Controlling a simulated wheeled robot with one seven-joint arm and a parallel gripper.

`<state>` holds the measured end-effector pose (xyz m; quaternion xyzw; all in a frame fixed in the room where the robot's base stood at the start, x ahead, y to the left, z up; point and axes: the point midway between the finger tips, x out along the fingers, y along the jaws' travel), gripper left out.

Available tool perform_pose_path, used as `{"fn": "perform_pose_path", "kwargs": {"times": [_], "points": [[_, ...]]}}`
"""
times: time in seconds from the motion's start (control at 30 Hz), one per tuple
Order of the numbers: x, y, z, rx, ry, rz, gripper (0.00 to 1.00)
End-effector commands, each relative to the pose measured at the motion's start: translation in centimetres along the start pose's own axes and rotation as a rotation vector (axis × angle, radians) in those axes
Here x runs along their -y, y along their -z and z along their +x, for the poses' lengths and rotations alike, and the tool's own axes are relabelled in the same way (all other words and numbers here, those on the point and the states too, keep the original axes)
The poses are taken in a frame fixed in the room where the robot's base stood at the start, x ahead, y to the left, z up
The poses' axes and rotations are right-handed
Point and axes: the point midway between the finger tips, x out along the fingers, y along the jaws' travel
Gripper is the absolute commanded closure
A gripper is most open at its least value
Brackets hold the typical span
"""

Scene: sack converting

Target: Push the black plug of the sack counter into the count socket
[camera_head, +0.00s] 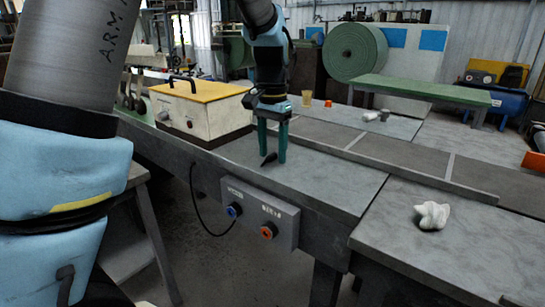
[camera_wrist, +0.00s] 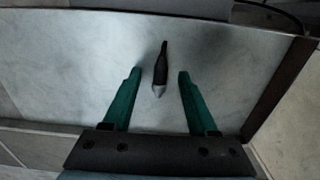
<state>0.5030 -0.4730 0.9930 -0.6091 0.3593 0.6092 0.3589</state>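The black plug (camera_head: 268,159) lies on the grey bench top near its front edge. In the wrist view the plug (camera_wrist: 161,62) is dark with a pale grey tip pointing towards the gripper. My gripper (camera_head: 272,155) points down over it with two green fingers. In the wrist view the gripper (camera_wrist: 158,76) is open, one finger either side of the plug, with a gap on both sides.
A cream box with yellow lid (camera_head: 205,92) stands left of the gripper. A black cable (camera_head: 196,205) hangs in a loop below the bench edge. A crumpled white lump (camera_head: 432,215) lies on the right-hand table. A raised rail (camera_head: 400,174) runs behind the clear bench top.

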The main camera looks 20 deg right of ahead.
Motion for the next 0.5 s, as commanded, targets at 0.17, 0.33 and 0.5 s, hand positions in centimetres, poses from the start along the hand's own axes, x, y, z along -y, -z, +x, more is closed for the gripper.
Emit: {"fn": "perform_pose_path", "kwargs": {"times": [0.17, 0.33, 0.5], "points": [[0.0, 0.01, -0.03, 0.0, 0.0, 0.0, 0.62], [0.0, 0.01, -0.04, 0.0, 0.0, 0.0, 0.81], [0.0, 0.01, -0.05, 0.0, 0.0, 0.0, 1.0]]}}
